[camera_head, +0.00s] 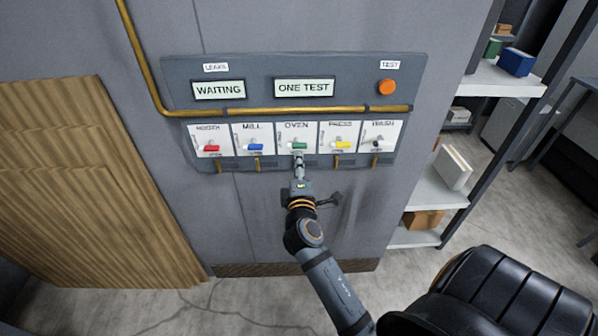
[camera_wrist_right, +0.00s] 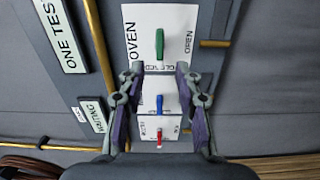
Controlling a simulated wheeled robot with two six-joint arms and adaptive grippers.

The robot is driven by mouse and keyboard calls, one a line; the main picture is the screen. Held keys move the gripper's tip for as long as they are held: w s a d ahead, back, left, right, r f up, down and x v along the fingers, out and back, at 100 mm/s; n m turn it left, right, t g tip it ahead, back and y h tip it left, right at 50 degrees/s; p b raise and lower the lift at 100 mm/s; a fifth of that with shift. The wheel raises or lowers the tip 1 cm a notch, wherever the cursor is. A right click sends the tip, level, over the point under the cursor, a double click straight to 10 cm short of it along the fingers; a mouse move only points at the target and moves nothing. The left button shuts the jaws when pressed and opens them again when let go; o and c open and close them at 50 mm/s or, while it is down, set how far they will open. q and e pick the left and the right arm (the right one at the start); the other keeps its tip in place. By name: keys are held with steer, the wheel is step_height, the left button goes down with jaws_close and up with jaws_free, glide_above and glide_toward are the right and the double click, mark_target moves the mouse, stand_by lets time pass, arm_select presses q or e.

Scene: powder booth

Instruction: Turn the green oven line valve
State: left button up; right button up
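The green oven line valve (camera_head: 299,146) is a short green lever on a white OVEN plate, in the middle of a row of valves. In the right wrist view the green lever (camera_wrist_right: 159,43) lies in line with the word CLOSED, and OPEN is printed to its right. My right gripper (camera_head: 298,163) is just below the lever in the head view. In the right wrist view its two fingers (camera_wrist_right: 160,72) are spread with nothing between them that I can see gripped. The lever shows just beyond the fingertips; contact cannot be made out. My left gripper is not in view.
A red valve (camera_head: 211,149) and a blue valve (camera_head: 255,147) sit to the left, a yellow valve (camera_head: 343,145) and a black valve (camera_head: 377,144) to the right. A yellow pipe (camera_head: 290,110) runs above, under the ONE TEST sign (camera_head: 304,88). An orange button (camera_head: 387,87) is at upper right.

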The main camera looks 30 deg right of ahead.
steer(key=v, duration=0.3)
stand_by(0.5)
steer(key=a+f+g+y, duration=0.1)
steer(key=a+f+y, duration=0.2)
steer(key=f, duration=0.8)
steer(key=a+f+g+y, duration=0.2)
steer(key=f, duration=1)
steer(key=s+a+f+m+g+y, duration=0.15)
steer(key=s+f, duration=0.35)
steer(key=f, duration=0.5)
steer(key=s+f+m+g+y, duration=0.1)
steer(key=s+f+m+g, duration=0.2)
steer(key=f, duration=0.7)
steer(key=s+d+f+m+g, duration=0.1)
steer(key=s+f, duration=0.4)
steer(key=s, duration=0.5)
steer(key=s+d+f+m+g+y, duration=0.1)
steer(key=s+f+m+g, duration=0.2)
steer(key=s+f, duration=0.3)
steer(key=s+d+f+m+g, duration=0.2)
steer(key=s+f, duration=0.4)
steer(key=s, duration=0.9)
steer(key=shift+s+f+m, duration=0.15)
steer(key=shift+s+m, duration=0.15)
steer(key=shift+m, duration=0.05)
